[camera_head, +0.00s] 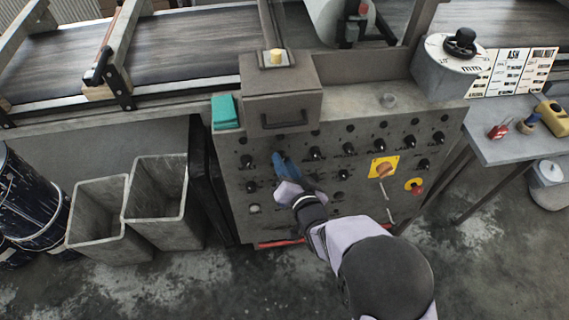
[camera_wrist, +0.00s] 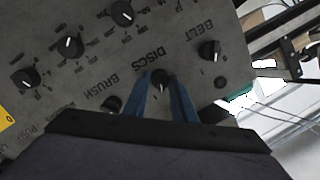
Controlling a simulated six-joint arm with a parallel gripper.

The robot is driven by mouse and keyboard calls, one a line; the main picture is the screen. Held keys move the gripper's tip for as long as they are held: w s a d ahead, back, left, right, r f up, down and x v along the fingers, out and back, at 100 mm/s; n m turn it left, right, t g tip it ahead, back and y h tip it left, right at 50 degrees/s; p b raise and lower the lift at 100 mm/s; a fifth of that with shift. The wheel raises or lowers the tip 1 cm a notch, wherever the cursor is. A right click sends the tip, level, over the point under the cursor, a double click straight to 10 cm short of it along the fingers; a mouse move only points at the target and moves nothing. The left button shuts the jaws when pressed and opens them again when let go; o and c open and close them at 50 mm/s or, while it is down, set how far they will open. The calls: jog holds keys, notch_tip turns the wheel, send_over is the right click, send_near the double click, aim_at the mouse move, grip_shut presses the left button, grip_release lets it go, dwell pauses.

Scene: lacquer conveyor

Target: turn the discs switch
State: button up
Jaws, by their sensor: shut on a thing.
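The discs switch (camera_wrist: 161,76) is a small dark round knob on the grey control panel (camera_head: 228,178). The upside-down word DISCS is printed beside it in the wrist view. My gripper (camera_wrist: 160,82) has its two blue fingers shut on this knob, one on each side. In the head view my gripper (camera_head: 279,160) reaches the upper left of the panel and hides the knob. The knob's pointer mark is too small to read.
The belt knob (camera_wrist: 209,50) is close to my fingers, with more dark knobs around. A yellow-backed switch (camera_head: 383,168) and a red button (camera_head: 416,188) are farther right. A drawer-like box with a handle (camera_head: 284,122) juts out above my gripper.

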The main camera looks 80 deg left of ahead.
jog(key=n+t+b, duration=0.1)
jog(key=n, duration=0.2)
jog(key=n+b, duration=0.1)
jog(key=n, duration=0.2)
jog(key=n+t+b, duration=0.1)
jog(key=n+b, duration=0.1)
jog(key=n, duration=0.1)
jog(key=shift+s+r+t+h, duration=0.2)
jog(key=shift+t+h, duration=0.1)
jog(key=shift+h, duration=0.1)
jog(key=shift+a, duration=0.1)
dwell(0.3)
jog(key=o, duration=1.1)
jog(key=shift+c, duration=0.2)
jog(key=v, duration=0.7)
jog(key=shift+d+b, duration=0.2)
jog(key=shift+b, duration=0.1)
